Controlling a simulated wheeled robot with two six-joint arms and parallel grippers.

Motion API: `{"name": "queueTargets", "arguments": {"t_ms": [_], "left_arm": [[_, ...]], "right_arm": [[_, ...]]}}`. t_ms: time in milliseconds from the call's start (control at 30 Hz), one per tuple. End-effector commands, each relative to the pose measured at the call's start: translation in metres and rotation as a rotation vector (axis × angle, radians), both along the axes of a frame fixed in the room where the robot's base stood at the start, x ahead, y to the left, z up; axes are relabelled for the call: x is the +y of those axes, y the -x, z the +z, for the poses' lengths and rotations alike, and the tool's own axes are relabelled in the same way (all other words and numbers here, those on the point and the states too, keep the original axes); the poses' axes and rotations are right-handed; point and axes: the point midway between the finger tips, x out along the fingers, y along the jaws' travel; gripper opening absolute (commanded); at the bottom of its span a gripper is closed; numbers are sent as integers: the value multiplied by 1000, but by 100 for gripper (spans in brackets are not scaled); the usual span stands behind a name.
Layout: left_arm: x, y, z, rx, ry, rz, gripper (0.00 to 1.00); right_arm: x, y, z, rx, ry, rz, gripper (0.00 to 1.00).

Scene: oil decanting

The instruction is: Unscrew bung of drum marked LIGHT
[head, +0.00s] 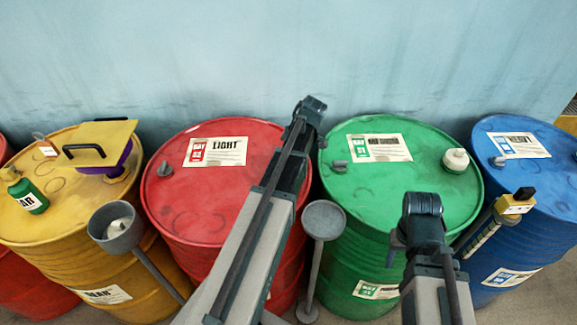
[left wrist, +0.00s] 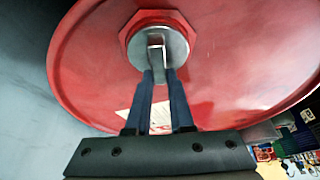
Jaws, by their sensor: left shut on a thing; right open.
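The red drum (head: 180,200) carries a white label reading LIGHT (head: 217,152) on its lid. In the left wrist view, its bung is a round grey metal cap (left wrist: 179,48) with an upright lug, seated in a red hexagonal collar (left wrist: 133,22). My left gripper (left wrist: 158,76) is shut on the lug. In the head view my left arm crosses the right side of the red drum and hides the bung and the left fingers. My right gripper (head: 396,246) is open and empty in front of the green drum; its fingers show only partly.
A yellow drum (head: 60,235) at left bears a purple funnel (head: 105,168), yellow board (head: 108,138) and green bottle (head: 29,196). A green drum (head: 355,225) and blue drum (head: 550,235) stand right. Grey cup-topped stands (head: 113,232) (head: 323,218) rise in front. A wall is behind.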

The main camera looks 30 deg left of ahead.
Motion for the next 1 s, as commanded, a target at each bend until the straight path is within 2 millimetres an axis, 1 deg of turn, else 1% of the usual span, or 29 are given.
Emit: {"name": "queueTargets", "arguments": {"t_ms": [33, 267, 300, 467, 1000], "left_arm": [[0, -2, 0, 1, 2, 71, 0], [-2, 2, 0, 1, 3, 429, 0], [-3, 4, 0, 0, 3, 432, 0], [-3, 5, 2, -1, 2, 425, 0], [-3, 4, 17, -2, 2, 422, 0]], "right_arm": [[0, 0, 0, 0, 0, 0, 50], [0, 0, 0, 0, 0, 0, 50], [0, 0, 0, 0, 0, 0, 50], [0, 0, 2, 0, 0, 0, 50], [0, 0, 17, 0, 0, 0, 50]]}}
